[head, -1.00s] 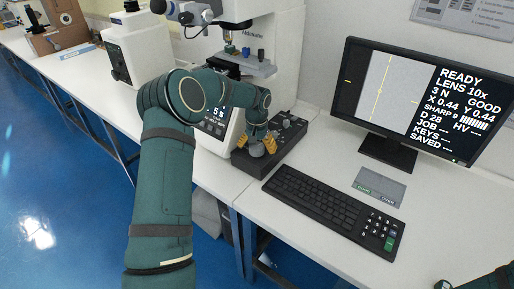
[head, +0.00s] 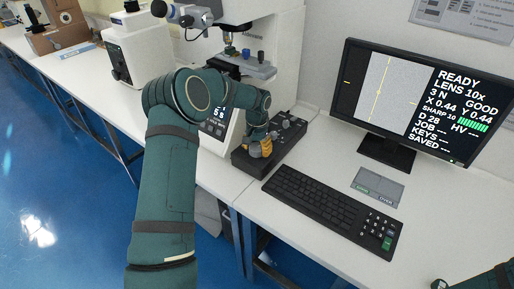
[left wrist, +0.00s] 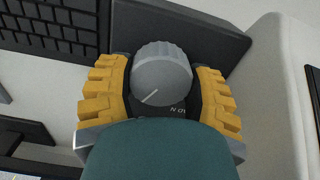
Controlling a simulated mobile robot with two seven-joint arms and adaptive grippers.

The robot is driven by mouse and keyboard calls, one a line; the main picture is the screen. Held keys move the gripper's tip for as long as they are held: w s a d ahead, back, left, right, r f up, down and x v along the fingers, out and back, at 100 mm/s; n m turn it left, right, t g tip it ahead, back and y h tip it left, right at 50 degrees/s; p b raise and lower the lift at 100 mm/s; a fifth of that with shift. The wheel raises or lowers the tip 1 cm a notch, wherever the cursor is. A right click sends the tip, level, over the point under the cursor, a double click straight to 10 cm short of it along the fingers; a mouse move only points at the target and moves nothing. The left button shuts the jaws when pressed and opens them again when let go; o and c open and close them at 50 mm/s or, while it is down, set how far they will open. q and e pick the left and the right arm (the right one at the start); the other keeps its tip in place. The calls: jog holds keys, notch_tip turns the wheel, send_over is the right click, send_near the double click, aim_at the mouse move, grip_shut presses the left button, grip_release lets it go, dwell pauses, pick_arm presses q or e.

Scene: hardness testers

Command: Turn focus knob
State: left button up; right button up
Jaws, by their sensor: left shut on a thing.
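The grey round focus knob (left wrist: 161,73) has a white pointer line and sits on a dark control box (head: 243,163) in front of the tester. In the left wrist view it lies between the two yellow fingers of my left gripper (left wrist: 160,92), which is shut on it. In the head view my left gripper (head: 261,147) reaches down over the front left end of the box and mostly hides the knob. The monitor (head: 372,146) shows READY, LENS 10x, SHARP 10, GOOD and a green bar row.
A black keyboard (head: 318,205) lies right of the box, with a grey pad (head: 378,186) beyond it. The white hardness tester (head: 284,60) stands behind my left arm. More instruments stand along the bench at left.

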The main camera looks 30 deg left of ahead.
aim_at(257, 146)
pick_arm(q)
jog(key=o, duration=1.2)
notch_tip(257, 146, up, 12)
jog(key=shift+r, duration=0.1)
